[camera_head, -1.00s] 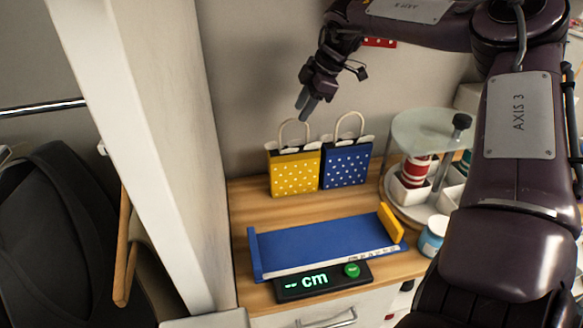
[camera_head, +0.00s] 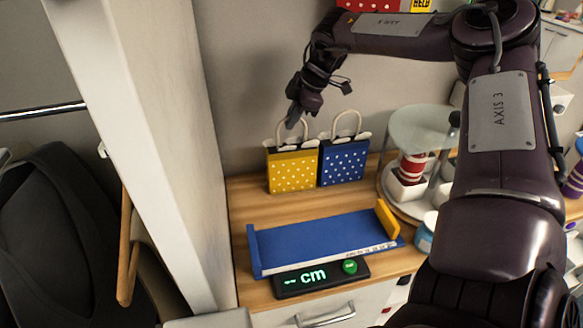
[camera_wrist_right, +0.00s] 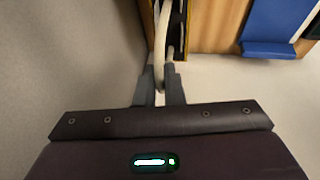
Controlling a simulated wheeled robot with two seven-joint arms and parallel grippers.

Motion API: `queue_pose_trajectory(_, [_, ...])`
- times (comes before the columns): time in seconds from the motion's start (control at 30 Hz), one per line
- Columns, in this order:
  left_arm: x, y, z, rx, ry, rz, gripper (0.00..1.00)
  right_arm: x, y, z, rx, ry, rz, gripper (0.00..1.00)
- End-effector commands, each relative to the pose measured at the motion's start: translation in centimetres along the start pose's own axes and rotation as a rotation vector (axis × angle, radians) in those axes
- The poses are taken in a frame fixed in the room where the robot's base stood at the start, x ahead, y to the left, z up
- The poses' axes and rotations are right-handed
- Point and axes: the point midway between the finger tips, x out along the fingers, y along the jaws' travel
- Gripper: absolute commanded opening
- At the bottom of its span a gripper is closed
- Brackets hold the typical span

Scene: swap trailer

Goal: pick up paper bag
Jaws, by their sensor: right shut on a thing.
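A yellow paper bag with white dots (camera_head: 293,172) stands upright on the wooden counter against the wall. A blue paper bag with white dots (camera_head: 343,163) stands just to its right. Both have pale looped handles. My right gripper (camera_head: 291,122) is at the top of the yellow bag's handle. In the right wrist view, my right gripper's fingers (camera_wrist_right: 159,88) are shut on the pale handle (camera_wrist_right: 160,50), with the bag's narrow top edge beyond. My left gripper is not in view.
A blue measuring board (camera_head: 325,242) with a "-- cm" display (camera_head: 320,279) lies in front of the bags. A round tiered carousel (camera_head: 420,128) stands right of them. A white upright panel (camera_head: 150,130) bounds the counter's left side.

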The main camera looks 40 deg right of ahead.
Motion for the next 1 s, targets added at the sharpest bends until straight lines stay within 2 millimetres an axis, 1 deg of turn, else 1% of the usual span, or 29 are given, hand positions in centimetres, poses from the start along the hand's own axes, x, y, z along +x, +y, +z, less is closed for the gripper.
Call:
queue_pose_trajectory(0.37, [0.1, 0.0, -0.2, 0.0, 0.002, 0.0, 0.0, -0.2, 0.1, -0.1, -0.001, 0.001, 0.001, 0.0])
queue_pose_trajectory(0.47, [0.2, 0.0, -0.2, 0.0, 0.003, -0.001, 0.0, -0.7, 0.2, -0.3, -0.002, 0.0, 0.002, 0.0])
queue_pose_trajectory(0.57, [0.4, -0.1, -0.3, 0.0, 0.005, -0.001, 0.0, -1.6, 0.4, -0.7, -0.003, 0.002, 0.002, 0.0])
queue_pose_trajectory(0.67, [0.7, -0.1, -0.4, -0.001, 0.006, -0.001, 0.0, -3.1, 0.7, -1.4, -0.003, 0.001, 0.004, 0.0])
queue_pose_trajectory(0.77, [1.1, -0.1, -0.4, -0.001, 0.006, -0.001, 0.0, -5.1, 1.2, -2.2, -0.004, -0.001, 0.006, 0.0])
queue_pose_trajectory(1.0, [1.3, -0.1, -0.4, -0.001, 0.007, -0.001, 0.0, -10.6, 2.3, -4.5, -0.003, -0.003, 0.005, 0.0])
